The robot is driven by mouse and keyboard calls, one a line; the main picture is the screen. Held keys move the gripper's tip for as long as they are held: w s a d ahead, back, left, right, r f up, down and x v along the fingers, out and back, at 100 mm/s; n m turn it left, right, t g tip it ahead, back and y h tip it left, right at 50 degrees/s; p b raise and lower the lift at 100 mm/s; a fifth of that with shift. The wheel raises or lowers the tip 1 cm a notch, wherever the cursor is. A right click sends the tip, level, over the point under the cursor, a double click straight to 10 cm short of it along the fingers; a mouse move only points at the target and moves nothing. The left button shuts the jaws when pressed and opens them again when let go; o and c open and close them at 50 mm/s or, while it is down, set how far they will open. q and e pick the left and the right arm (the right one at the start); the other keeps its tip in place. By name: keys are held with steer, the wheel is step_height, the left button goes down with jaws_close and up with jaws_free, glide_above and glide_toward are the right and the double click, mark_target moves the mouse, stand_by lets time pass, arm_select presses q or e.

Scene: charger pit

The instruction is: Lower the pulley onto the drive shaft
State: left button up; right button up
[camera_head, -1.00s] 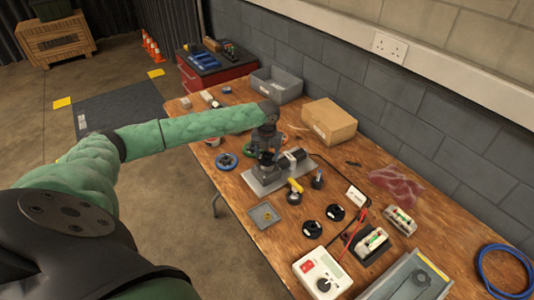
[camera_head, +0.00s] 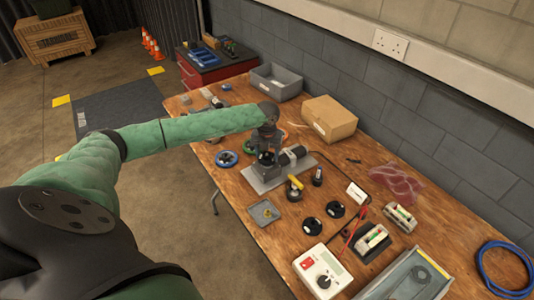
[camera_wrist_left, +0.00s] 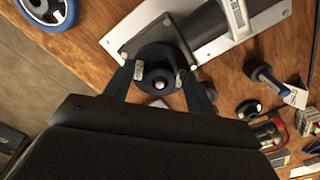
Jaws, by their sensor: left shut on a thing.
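My left gripper (camera_head: 266,150) is shut on a dark round pulley (camera_wrist_left: 158,72) above the grey base plate on the bench. In the left wrist view the two fingers (camera_wrist_left: 158,80) grip the pulley from both sides. A pale ring and a dark centre show in its middle. The drive shaft lies under the pulley and the gripper, so I cannot tell whether the pulley is around it. A dark motor (camera_head: 293,155) lies on the grey base plate (camera_head: 258,187) just right of the gripper. My right gripper is not in view.
A blue-rimmed wheel (camera_head: 226,158) lies left of the plate. A small grey tray (camera_head: 263,213), a yellow-topped tool (camera_head: 296,182) and black discs (camera_head: 312,226) lie in front. A cardboard box (camera_head: 328,118) and grey bin (camera_head: 275,83) stand behind. A meter (camera_head: 322,270) sits at the front.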

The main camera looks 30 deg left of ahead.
arm_select(q)
steer(key=shift+f, duration=0.35)
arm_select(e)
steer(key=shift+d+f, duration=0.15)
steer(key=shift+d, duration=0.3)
arm_select(q)
steer(key=shift+f, duration=0.2)
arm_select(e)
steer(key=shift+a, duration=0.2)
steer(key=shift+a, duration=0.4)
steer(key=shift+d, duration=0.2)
arm_select(q)
steer(key=shift+f, duration=0.2)
steer(key=o, duration=1.1)
steer(key=shift+o, duration=0.2)
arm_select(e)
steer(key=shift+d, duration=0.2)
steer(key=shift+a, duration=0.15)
